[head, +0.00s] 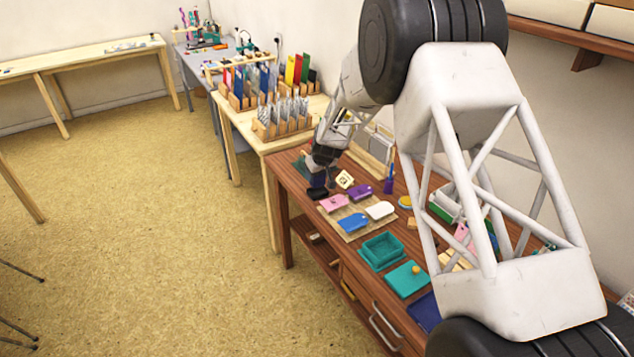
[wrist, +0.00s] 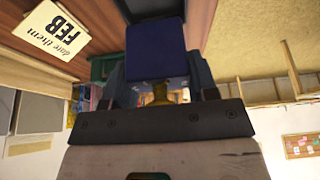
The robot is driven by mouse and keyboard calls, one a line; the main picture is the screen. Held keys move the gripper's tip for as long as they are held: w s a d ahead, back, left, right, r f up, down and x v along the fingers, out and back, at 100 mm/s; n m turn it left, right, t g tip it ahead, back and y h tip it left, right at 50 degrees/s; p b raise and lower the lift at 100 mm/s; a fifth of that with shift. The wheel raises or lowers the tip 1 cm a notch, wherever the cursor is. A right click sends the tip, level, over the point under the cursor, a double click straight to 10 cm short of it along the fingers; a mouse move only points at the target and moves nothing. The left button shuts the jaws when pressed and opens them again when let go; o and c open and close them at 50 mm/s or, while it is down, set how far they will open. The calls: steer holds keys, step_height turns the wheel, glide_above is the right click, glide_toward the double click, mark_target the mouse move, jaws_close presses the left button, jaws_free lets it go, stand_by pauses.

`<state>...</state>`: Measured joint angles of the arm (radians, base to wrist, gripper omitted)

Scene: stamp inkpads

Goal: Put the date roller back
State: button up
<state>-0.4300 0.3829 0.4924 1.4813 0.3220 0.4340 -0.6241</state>
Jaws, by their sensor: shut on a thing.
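My gripper (head: 319,164) is at the far left end of the brown workbench, pointing down. It is shut on the date roller, a dark blue block (wrist: 156,50) with a brass-coloured neck (wrist: 158,93) between the fingers in the wrist view. In the head view the blue block (head: 318,180) shows small below the fingers. A black tray or pad (head: 317,194) lies just under it; its dark edge (wrist: 150,6) shows beyond the block in the wrist view. I cannot tell whether block and tray touch.
A purple upright item (head: 389,182) stands behind. A teal box (head: 382,252) and teal lid (head: 407,280) are nearer.

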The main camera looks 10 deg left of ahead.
mark_target(317, 181)
steer(key=shift+f, duration=1.75)
steer(key=shift+f, duration=0.15)
steer(key=o, duration=0.9)
steer(key=shift+o, duration=0.2)
steer(key=v, duration=1.2)
